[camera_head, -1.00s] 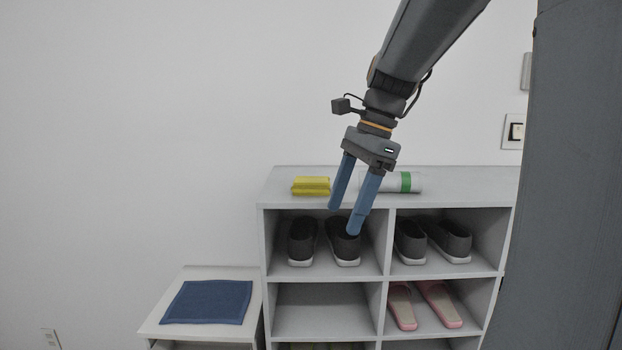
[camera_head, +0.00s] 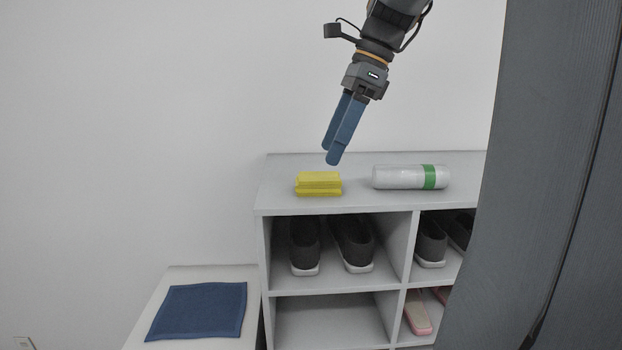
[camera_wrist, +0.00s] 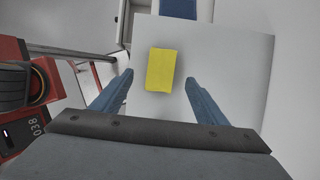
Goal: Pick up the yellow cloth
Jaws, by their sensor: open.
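The yellow cloth (camera_head: 318,184) is a folded, layered block lying on top of the white shoe shelf, near its left end. My gripper (camera_head: 333,153) is open and empty, pointing down above the cloth and slightly to its right in the head view. In the wrist view the cloth (camera_wrist: 161,69) shows as a flat yellow rectangle. It lies ahead of and between the two blue fingers (camera_wrist: 158,88), apart from both.
A white bottle with a green band (camera_head: 410,177) lies to the right of the cloth on the shelf top (camera_head: 300,163). Dark shoes (camera_head: 352,243) and pink slippers (camera_head: 417,312) fill compartments below. A blue mat (camera_head: 200,310) lies on the lower white unit at left.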

